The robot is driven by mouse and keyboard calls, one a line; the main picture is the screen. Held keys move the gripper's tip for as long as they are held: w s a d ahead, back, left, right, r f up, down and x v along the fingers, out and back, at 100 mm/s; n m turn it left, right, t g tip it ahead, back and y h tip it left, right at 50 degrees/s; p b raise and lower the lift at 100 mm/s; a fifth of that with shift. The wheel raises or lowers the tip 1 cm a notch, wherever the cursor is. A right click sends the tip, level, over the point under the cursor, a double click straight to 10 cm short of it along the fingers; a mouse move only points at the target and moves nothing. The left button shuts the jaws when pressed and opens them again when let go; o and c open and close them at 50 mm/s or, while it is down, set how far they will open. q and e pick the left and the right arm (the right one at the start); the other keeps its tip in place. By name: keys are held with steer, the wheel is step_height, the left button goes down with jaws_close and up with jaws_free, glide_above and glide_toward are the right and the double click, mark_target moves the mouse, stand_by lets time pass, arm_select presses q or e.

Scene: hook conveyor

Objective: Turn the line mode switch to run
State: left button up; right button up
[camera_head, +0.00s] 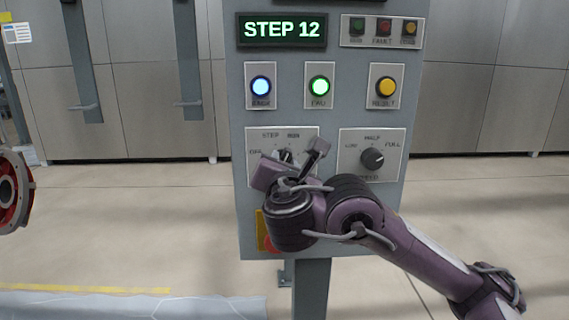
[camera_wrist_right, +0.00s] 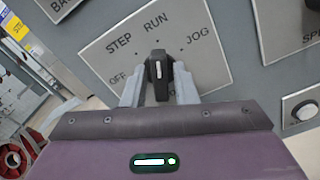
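The line mode switch is a dark knob (camera_wrist_right: 159,72) with a white line, on a pale plate (camera_wrist_right: 103,45) marked OFF, STEP, RUN and JOG. In the right wrist view the white line points roughly at the RUN mark. My right gripper (camera_wrist_right: 160,80) has one finger on each side of the knob and appears shut on it. In the head view my right gripper (camera_head: 292,165) covers the lower part of the plate (camera_head: 309,132) and most of the knob. My left gripper is not in view.
The green display (camera_head: 282,30) reads STEP 12. A speed knob (camera_head: 372,158) is right of my gripper. A partly hidden red button (camera_head: 268,244) is below.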

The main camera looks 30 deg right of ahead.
steer(key=shift+o, duration=0.8)
steer(key=v, duration=0.7)
steer(key=shift+s+a+p, duration=0.25)
steer(key=shift+s+p, duration=0.05)
steer(key=shift+p, duration=0.15)
